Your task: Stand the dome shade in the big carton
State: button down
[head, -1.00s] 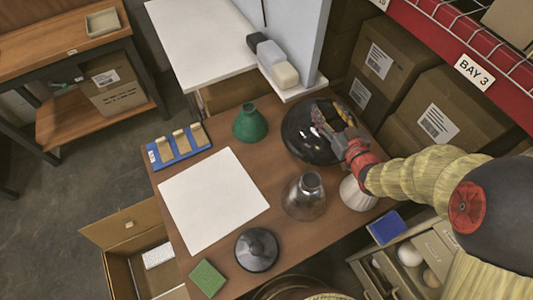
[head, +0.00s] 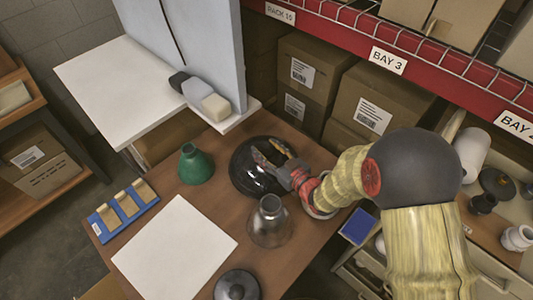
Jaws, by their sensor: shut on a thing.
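The dome shade (head: 242,183) is large, glossy and black, at the far right end of the brown table in the head view. My gripper (head: 270,163) reaches over it from the right and is shut on it; the exact grip point is hard to make out against the dark surface. I cannot tell whether the shade rests on the table or is slightly raised. Only a small tan piece (head: 103,288), probably the big carton's flap, shows at the bottom left edge; the rest of the carton is out of view.
A green cone shade (head: 195,165), a clear glass shade (head: 269,225) and a dark lidded piece (head: 237,286) stand on the table. A white sheet (head: 173,245) and a blue tray (head: 122,210) lie left. A grey-blue panel (head: 205,50) and shelf cartons (head: 375,105) stand behind.

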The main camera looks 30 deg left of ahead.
jog(key=shift+f, duration=0.6)
jog(key=c, duration=0.9)
grip_release()
